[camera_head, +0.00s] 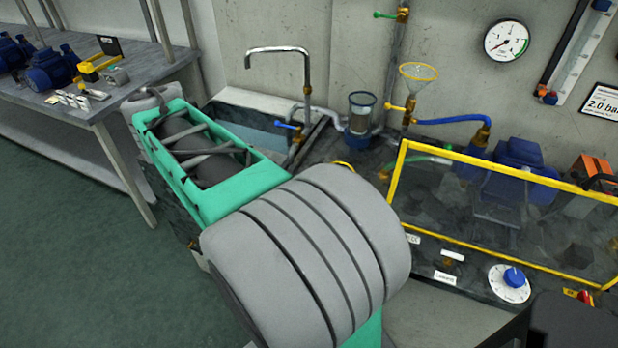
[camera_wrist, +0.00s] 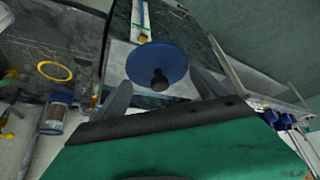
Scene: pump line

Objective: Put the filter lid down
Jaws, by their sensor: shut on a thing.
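The filter lid (camera_wrist: 157,58) is a round blue disc with a black knob in the wrist view. My gripper (camera_wrist: 161,80) has its two grey fingers on either side of the knob and is shut on the lid. The lid appears held above the bench, though the gap below it cannot be judged. The clear filter housing (camera_head: 361,113) with a blue base stands by the wall, its top open; it also shows in the wrist view (camera_wrist: 57,113). In the head view my arm hides the lid and gripper.
A yellow ring (camera_wrist: 55,71) lies on the dark worktop near the housing. A sink (camera_head: 250,128) with a tap (camera_head: 278,50) is left of the housing. A yellow-framed clear guard (camera_head: 490,205), blue pump (camera_head: 515,165) and funnel (camera_head: 418,72) stand right. A side table (camera_head: 110,108) holds motors.

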